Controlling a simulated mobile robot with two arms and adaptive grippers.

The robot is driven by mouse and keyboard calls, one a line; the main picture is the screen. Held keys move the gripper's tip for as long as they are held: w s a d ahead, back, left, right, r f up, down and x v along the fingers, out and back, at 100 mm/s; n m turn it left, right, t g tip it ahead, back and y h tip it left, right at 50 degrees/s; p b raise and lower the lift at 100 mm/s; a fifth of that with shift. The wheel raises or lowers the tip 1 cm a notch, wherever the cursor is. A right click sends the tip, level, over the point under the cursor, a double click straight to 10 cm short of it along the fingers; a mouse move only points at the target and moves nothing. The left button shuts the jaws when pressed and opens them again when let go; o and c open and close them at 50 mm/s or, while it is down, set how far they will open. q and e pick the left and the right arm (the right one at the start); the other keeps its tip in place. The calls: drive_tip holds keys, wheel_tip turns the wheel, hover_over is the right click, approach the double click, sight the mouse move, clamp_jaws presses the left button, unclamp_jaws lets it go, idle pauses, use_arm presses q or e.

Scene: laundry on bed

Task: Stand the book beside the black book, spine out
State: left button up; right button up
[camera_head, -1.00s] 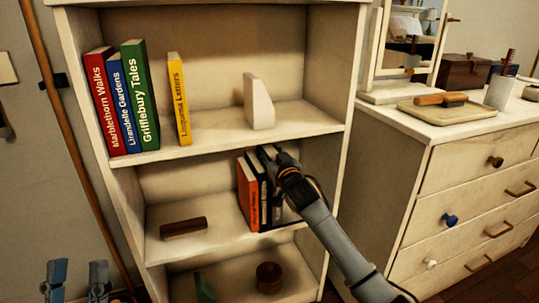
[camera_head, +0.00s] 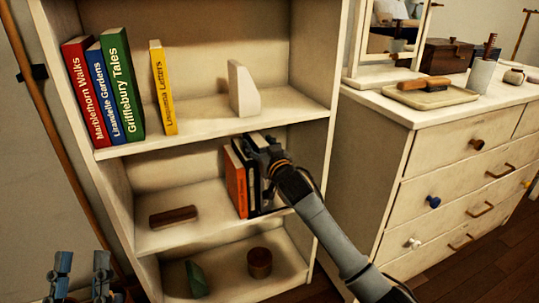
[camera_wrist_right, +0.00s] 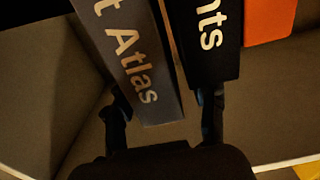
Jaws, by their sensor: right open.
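A grey book with "t Atlas" on its spine (camera_wrist_right: 135,55) stands beside the black book (camera_wrist_right: 208,40) in the right wrist view, with a narrow gap between them. Both spines show. In the head view the black book (camera_head: 250,183) is on the middle shelf next to an orange book (camera_head: 236,184); my right gripper largely hides the grey one. My right gripper (camera_wrist_right: 163,118) is open, its fingers apart on either side of the grey book's lower end; contact cannot be told. My left gripper (camera_head: 81,262) is open and empty at the lower left.
The bookcase (camera_head: 225,127) holds several coloured books and a white bookend (camera_head: 243,90) on the upper shelf. A brown block (camera_head: 173,217) lies left on the middle shelf, with free room around it. A dresser (camera_head: 400,150) stands close on the right.

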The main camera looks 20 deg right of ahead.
use_arm(q)
drive_tip(key=w+f+g+y+p, duration=0.2)
drive_tip(key=f+g, duration=0.4)
drive_tip(key=f, duration=0.3)
drive_tip(key=shift+w+a, duration=0.2)
drive_tip(key=shift+w, duration=0.4)
use_arm(e)
drive_tip(key=s+a+y, duration=0.1)
drive_tip(key=s+a, duration=0.2)
drive_tip(key=s, duration=0.7)
drive_tip(key=s+a+f+n+y, duration=0.1)
drive_tip(key=s+a, duration=0.3)
drive_tip(key=s, duration=0.7)
drive_tip(key=s+a+f+n+y, duration=0.1)
drive_tip(key=s+a+y, duration=0.1)
drive_tip(key=s, duration=0.9)
drive_tip(key=shift+a+f, duration=0.25)
drive_tip(key=shift+a, duration=0.5)
use_arm(q)
drive_tip(key=shift+f, duration=0.1)
